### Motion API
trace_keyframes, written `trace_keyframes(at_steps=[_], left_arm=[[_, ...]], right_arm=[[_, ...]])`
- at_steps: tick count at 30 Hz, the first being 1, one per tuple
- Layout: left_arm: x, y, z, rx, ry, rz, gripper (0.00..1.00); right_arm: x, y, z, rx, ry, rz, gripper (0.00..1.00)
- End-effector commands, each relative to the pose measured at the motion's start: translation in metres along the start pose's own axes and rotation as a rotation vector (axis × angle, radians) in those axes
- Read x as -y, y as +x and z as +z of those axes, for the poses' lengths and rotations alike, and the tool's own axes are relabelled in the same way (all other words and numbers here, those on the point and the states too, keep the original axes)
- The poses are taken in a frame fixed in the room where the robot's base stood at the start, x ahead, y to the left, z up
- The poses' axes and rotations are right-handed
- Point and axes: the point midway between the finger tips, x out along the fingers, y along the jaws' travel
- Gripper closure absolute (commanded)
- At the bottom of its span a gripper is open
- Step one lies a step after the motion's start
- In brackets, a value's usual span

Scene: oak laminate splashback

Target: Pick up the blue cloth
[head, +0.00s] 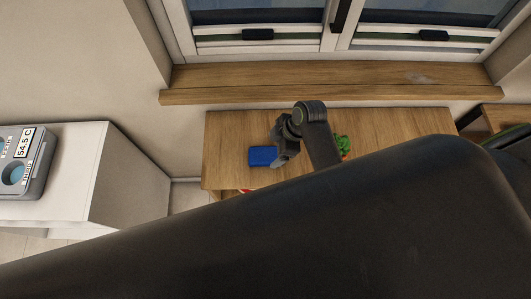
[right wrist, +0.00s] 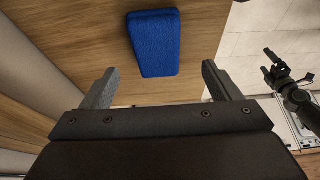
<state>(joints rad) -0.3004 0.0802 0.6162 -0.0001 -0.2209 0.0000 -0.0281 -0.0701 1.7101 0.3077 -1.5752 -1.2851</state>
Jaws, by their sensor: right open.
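The blue cloth (head: 262,156) lies folded in a flat block on the wooden table (head: 225,130), left of centre in the head view. In the right wrist view the cloth (right wrist: 155,42) lies beyond the two fingertips, roughly centred between them. My right gripper (head: 281,148) is just right of the cloth in the head view. In the right wrist view my right gripper (right wrist: 160,82) is open with nothing between its fingers. What seems to be my left gripper (right wrist: 288,76) shows small at the right edge of the right wrist view, well away from the cloth; its jaws are unclear.
A green item (head: 343,146) sits on the table right of my right arm, partly hidden. A bit of something red and white shows at the table's front edge. A white cabinet (head: 130,170) with a grey device (head: 22,165) stands left. A wooden sill (head: 320,80) runs behind.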

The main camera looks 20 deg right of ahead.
Motion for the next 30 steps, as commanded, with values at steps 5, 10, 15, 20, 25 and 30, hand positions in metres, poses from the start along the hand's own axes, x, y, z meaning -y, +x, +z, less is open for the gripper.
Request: trace_keyframes(at_steps=[5,10,15,20,25,30], left_arm=[[0.000,-0.002,-0.015,-0.024,0.002,0.001,0.09],[0.000,-0.007,-0.010,-0.015,0.001,0.000,0.09],[0.001,-0.015,-0.003,-0.005,0.000,0.000,0.09],[0.002,-0.018,-0.002,-0.003,0.000,0.000,0.09],[0.002,-0.019,-0.003,-0.003,0.000,0.000,0.09],[0.002,-0.019,-0.003,-0.003,0.000,0.000,0.09]], right_arm=[[0.000,0.009,-0.001,-0.001,-0.001,-0.001,0.16],[-0.001,0.017,-0.001,0.000,0.000,-0.003,0.16],[-0.004,0.034,-0.001,0.000,0.000,-0.003,0.16],[-0.005,0.050,-0.001,0.000,0.000,-0.002,0.16],[-0.005,0.060,0.000,0.000,0.000,0.000,0.16],[-0.005,0.061,0.000,0.000,0.000,0.001,0.16]])
